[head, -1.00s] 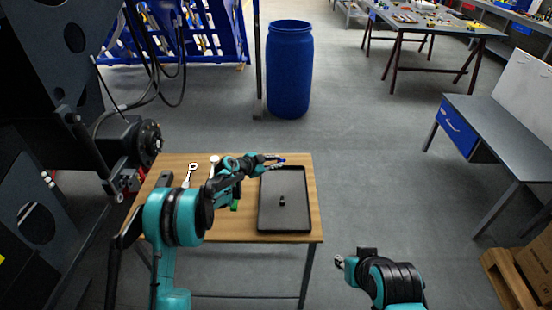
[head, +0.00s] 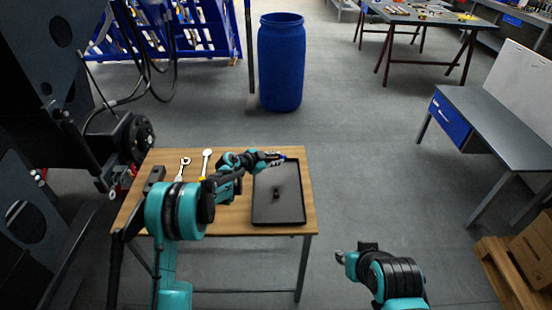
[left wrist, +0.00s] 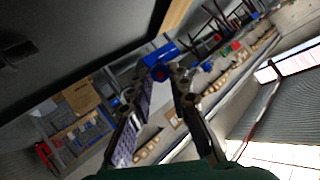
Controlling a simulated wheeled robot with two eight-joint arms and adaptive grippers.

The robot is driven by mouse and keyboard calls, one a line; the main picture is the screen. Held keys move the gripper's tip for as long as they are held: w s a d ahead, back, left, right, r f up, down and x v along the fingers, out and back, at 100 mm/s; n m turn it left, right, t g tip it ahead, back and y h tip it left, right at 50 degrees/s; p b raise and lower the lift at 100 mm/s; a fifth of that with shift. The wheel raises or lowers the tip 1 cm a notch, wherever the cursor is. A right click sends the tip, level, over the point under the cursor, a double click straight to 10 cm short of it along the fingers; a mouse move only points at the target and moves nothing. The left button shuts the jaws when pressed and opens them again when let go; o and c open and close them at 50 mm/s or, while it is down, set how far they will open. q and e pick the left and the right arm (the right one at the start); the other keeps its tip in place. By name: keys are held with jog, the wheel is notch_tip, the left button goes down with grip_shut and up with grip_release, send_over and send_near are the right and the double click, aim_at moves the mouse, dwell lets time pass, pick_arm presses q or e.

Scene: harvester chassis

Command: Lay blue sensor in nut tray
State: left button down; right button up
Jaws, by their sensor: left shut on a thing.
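The black nut tray (head: 290,214) lies on the wooden table, with a small dark part (head: 276,194) inside it. My left gripper (head: 277,157) is over the far end of the tray, shut on the blue sensor (head: 283,157). In the left wrist view the blue sensor (left wrist: 160,56) sits between the fingertips of my left gripper (left wrist: 160,72), with the tray (left wrist: 60,40) at the upper left. I cannot tell the exact height of the sensor above the tray. My right gripper (head: 341,257) is low at the right, away from the table; its fingers are too small to judge.
Two wrenches (head: 206,160) and a dark block (head: 154,178) lie on the left of the wooden table (head: 240,221). The dark harvester chassis (head: 60,120) stands at the left. A blue barrel (head: 282,65) stands behind the table.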

aim_at(276, 177)
pick_arm(q)
jog(key=shift+f+b, duration=2.4)
jog(key=shift+f, duration=1.2)
jog(key=c, duration=1.3)
grip_release()
jog(key=shift+c, duration=0.2)
jog(key=v, duration=1.2)
jog(key=shift+r, duration=0.1)
